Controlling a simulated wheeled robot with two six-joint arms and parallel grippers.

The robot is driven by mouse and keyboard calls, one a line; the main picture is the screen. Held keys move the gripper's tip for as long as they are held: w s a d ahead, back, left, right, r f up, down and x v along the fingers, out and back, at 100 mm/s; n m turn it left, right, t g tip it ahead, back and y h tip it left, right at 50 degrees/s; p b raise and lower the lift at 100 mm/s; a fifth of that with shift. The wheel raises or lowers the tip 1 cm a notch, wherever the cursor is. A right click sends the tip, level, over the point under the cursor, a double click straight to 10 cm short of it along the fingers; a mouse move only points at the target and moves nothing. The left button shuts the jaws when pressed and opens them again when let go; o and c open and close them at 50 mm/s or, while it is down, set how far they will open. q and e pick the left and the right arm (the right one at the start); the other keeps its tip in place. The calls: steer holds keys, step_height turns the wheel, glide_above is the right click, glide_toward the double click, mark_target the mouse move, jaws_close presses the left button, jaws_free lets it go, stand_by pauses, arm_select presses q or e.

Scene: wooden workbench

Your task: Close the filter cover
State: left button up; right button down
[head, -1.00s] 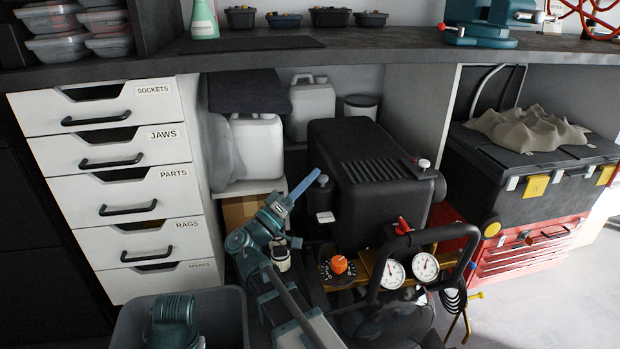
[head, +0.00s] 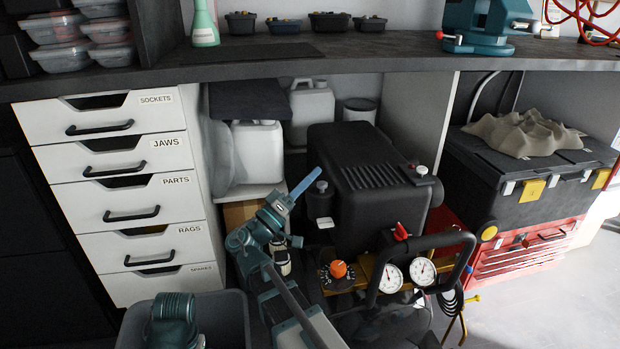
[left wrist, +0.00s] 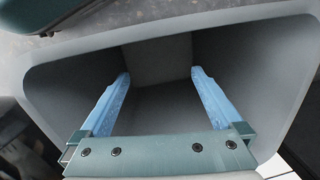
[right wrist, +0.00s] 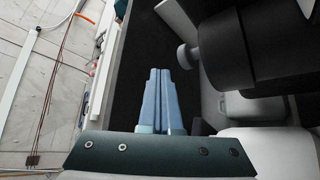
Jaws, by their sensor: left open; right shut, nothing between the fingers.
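The black compressor (head: 378,190) stands on the floor under the bench in the head view. A small dark cylindrical part with a knob (head: 320,193) sits on its left side and may be the filter housing; I cannot tell for sure which piece is its cover. My right gripper (head: 311,177) is shut and empty, just left of this part, with no clear contact. In the right wrist view its blue fingers (right wrist: 159,92) are together, left of a dark rounded body with a knob (right wrist: 186,56). My left gripper (left wrist: 160,80) is open and empty, over a grey bin.
The grey bin (head: 236,308) is at the lower left. White drawers (head: 130,182) stand left of the compressor. Gauges (head: 391,278) and a black handle are in front. A red tool chest (head: 520,255) is at the right.

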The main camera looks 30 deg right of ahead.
steer(key=shift+w+r+p, duration=0.1)
steer(key=shift+r+p, duration=0.3)
steer(key=shift+r, duration=0.35)
steer(key=w+a+f+b, duration=0.2)
steer(key=a+f+b, duration=0.4)
steer(key=a, duration=0.1)
steer(key=shift+a+f, duration=0.2)
steer(key=shift+a, duration=0.2)
steer(key=shift+w, duration=0.1)
